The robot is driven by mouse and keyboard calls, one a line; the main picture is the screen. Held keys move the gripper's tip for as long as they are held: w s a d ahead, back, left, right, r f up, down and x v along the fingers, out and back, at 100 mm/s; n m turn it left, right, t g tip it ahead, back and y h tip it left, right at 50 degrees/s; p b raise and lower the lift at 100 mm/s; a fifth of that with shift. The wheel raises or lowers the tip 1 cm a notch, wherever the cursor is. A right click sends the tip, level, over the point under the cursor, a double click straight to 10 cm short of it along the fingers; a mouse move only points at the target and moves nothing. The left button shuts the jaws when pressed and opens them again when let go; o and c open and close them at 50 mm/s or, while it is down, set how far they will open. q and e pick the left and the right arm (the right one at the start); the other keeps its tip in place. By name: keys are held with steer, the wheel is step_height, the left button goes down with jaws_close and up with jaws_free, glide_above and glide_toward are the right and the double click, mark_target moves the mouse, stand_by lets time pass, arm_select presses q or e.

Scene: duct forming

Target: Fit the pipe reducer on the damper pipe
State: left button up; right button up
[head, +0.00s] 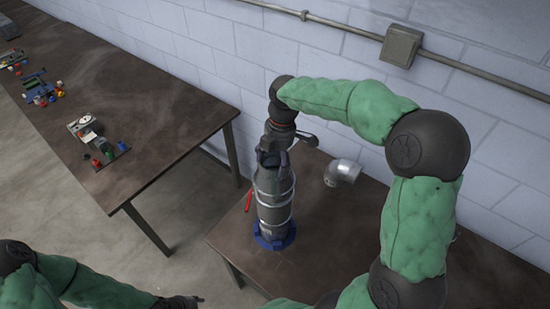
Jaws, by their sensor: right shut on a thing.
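The damper pipe (273,208) is a grey metal cylinder with bright bands. It stands upright in a blue ring base (274,238) on the small table. My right gripper (273,160) points straight down at the top of the pipe and is shut on a grey part there, seemingly the pipe reducer (274,178). The gripper partly hides this part, and I cannot tell whether it is fully seated on the pipe. My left gripper (184,301) is low at the bottom edge, away from the table, dark and partly cut off; its jaws cannot be made out.
A silver pipe elbow (343,172) lies on the small table (325,262), right of the pipe. A red tool (248,200) lies left of it. A long table (150,125) with small coloured parts stands at the left. A block wall with a conduit runs behind.

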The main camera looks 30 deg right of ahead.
steer(key=o, duration=1.7)
steer(key=shift+c, duration=0.2)
steer(key=shift+r, duration=0.15)
step_height(320, 180, up, 12)
steer(key=d, duration=0.1)
steer(key=shift+s+d, duration=0.15)
steer(key=shift+d, duration=0.05)
steer(key=shift+f, duration=0.2)
